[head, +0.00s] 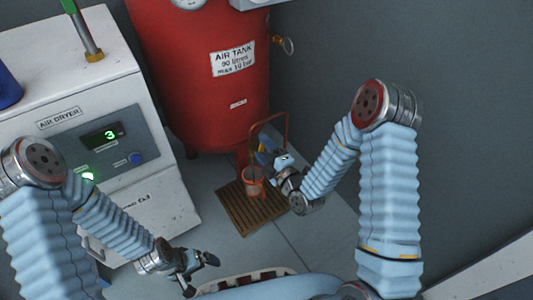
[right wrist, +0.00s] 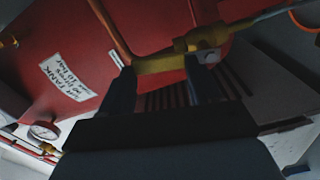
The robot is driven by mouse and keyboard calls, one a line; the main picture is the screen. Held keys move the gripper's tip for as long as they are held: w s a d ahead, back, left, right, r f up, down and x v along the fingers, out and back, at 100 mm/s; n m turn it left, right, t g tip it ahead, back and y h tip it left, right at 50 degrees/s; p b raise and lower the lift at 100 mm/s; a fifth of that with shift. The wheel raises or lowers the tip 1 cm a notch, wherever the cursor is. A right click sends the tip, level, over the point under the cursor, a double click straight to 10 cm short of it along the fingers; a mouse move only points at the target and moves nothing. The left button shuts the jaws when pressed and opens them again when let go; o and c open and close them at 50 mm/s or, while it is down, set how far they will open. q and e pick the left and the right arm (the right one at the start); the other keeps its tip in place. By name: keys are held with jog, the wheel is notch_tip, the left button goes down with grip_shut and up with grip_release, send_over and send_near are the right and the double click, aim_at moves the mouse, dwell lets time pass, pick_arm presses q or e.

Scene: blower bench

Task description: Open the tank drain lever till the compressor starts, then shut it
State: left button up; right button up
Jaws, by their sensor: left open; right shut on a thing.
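The red air tank (head: 200,90) stands at the back with a white label. Under it, my right gripper (head: 268,157) is shut on the yellow drain lever (right wrist: 160,63). In the right wrist view, the lever lies across between my two fingertips (right wrist: 160,85) and joins a brass valve (right wrist: 205,38). In the head view the gripper hides most of the lever, and I cannot tell how far it is turned. My left gripper (head: 200,272) is open and empty, low at the front. A pressure gauge (right wrist: 44,130) shows in the right wrist view; its reading is too small to tell.
A white air dryer (head: 100,110) at left shows a green 3 and a lit green lamp. A small red bucket (head: 253,182) stands on a slatted wooden grate (head: 245,212) below the tank. A copper pipe (head: 286,130) rises beside my right gripper. A grey wall closes the right.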

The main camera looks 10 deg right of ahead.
jog(key=shift+s+a+n, duration=0.1)
jog(key=shift+n, duration=0.2)
jog(key=o, duration=1.5)
jog(key=p+v, duration=0.6)
jog(key=v, duration=0.7)
jog(key=shift+s, duration=0.4)
